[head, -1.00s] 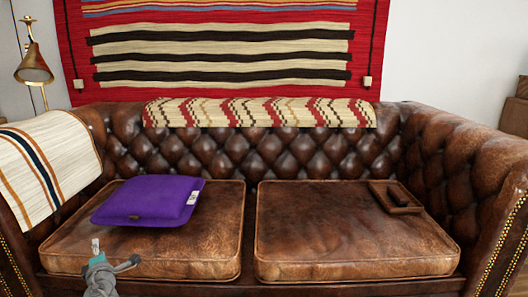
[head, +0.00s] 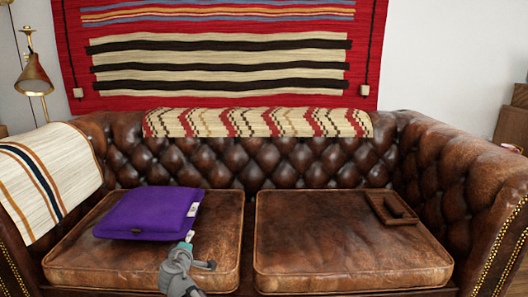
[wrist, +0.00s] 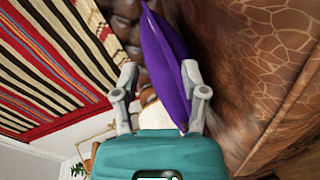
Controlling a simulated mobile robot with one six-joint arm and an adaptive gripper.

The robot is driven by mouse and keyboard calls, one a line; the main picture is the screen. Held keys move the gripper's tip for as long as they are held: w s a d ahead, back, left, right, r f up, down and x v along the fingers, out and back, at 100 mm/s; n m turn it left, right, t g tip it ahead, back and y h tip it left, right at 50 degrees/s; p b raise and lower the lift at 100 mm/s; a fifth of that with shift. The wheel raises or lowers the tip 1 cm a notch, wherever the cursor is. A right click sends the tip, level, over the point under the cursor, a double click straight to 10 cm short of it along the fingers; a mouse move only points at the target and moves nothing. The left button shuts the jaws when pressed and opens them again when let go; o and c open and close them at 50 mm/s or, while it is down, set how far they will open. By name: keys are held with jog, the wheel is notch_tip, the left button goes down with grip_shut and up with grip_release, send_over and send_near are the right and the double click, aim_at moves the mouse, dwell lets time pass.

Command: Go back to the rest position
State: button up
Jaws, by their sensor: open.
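My gripper (head: 188,240) is low in the head view, in front of the left seat cushion, close to the near right corner of the purple pillow (head: 145,212). The pillow lies flat on the left seat of the brown leather sofa, with a white tag on its right edge. In the wrist view my gripper (wrist: 158,72) has its two grey fingers spread apart above the teal body. The purple pillow (wrist: 165,60) shows edge-on beyond and beside the right finger. I cannot tell whether they touch.
The right sofa seat (head: 320,240) is clear except for a small brown tray (head: 396,208) with a dark item. A striped throw (head: 45,175) covers the left armrest, and a patterned one (head: 255,122) lies over the backrest. A brass lamp (head: 33,75) stands at left.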

jog(key=s+d+m+g+h+p, duration=0.1)
jog(key=d+m+g+p, duration=0.1)
jog(key=d, duration=0.7)
jog(key=s+d+f+m+g+h+p, duration=0.1)
jog(key=d+m+g+h+p, duration=0.1)
jog(key=d, duration=0.7)
jog(key=d+m+g+h+p, duration=0.2)
jog(key=d+m+g+p, duration=0.1)
jog(key=d, duration=0.7)
jog(key=shift+s+d+f+m+g, duration=0.1)
jog(key=shift+s+m+g, duration=0.15)
jog(key=shift+m, duration=0.4)
jog(key=shift+s+f+m+g, duration=0.15)
jog(key=shift+m+g, duration=0.1)
jog(key=shift+m, duration=0.4)
jog(key=s+d+r+m+g+y+p, duration=0.35)
jog(key=s+d+m+g+p, duration=0.35)
jog(key=s+d, duration=0.7)
notch_tip(320, 180, up, 37)
jog(key=a+n+p, duration=0.1)
jog(key=p, duration=3.7)
jog(key=shift+s+g+y+p, duration=0.2)
jog(key=shift+g+y+p, duration=0.1)
jog(key=shift+y+p, duration=0.05)
